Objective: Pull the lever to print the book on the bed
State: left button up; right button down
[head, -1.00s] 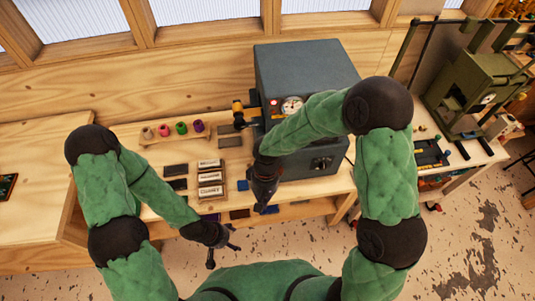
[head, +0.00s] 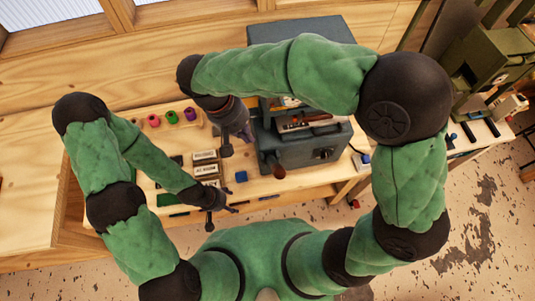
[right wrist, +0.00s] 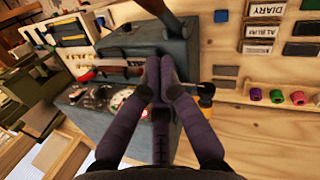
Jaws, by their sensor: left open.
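The grey press (head: 330,28) stands on the bench, partly hidden by my right arm; it also shows in the right wrist view (right wrist: 130,42). A dark bar (right wrist: 152,27) crosses its upper part there, and a brown knob (head: 278,170) shows at its front; I cannot tell which part is the lever. A brown bar-like piece (right wrist: 110,72) lies across the press. I cannot make out a book on the bed. My right gripper (right wrist: 160,64) has its fingertips together beside the press, with nothing visible between them. My left gripper (head: 228,208) is open and empty near the bench's front.
Labelled blocks (head: 206,170) and dark plates lie left of the press. Colored foil rolls (head: 172,117) sit in a row behind them. A yellow-black knob (right wrist: 205,92) sticks out beside my right gripper. A green machine (head: 480,62) stands at the right.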

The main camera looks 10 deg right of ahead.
jog(key=p, duration=0.1)
send_near(274, 169)
jog(key=w+f, duration=0.3)
jog(key=s+d+f, duration=0.1)
jog(key=s+f, duration=0.1)
jog(key=s, duration=0.1)
jog(key=shift+d+f+p, duration=0.2)
jog(key=shift+d+p, duration=0.2)
jog(key=shift+w, duration=0.1)
jog(key=shift+f, duration=0.1)
